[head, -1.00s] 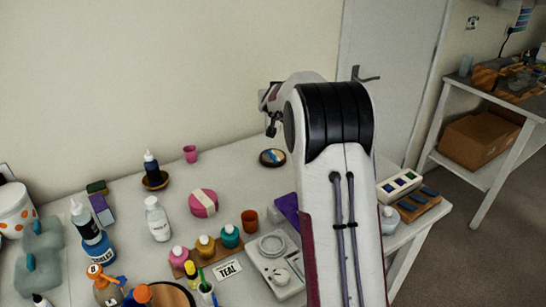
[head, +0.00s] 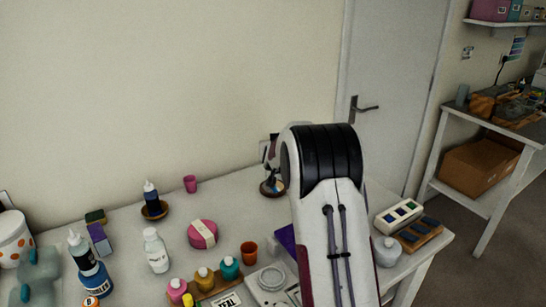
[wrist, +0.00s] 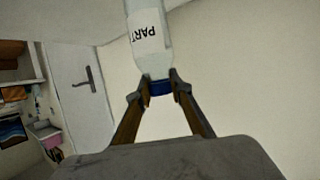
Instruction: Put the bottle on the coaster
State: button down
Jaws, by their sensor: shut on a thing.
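In the wrist view my gripper (wrist: 158,80) is shut on the blue cap of a bottle (wrist: 148,40). The bottle is clear to white, with a white label reading "PART". It appears inverted in that view, beyond the fingertips, and its far end is cut off by the frame's edge. In the head view a dark round coaster (head: 266,191) lies on the table near the back wall. My gripper (head: 272,175) shows there as a small dark shape at the coaster, partly behind my arm. I cannot tell whether the bottle touches the coaster.
A white bottle (head: 156,252), a pink round tin (head: 203,235), a pink cup (head: 190,184) and a dropper bottle (head: 151,200) in a brown dish stand left of the coaster. An orange cup (head: 249,252) stands nearer. The table between the tin and coaster is clear.

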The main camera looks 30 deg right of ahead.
dwell(0.3)
jog(key=shift+f, duration=2)
jog(key=c, duration=1.8)
grip_release()
jog(key=shift+v, duration=6.05)
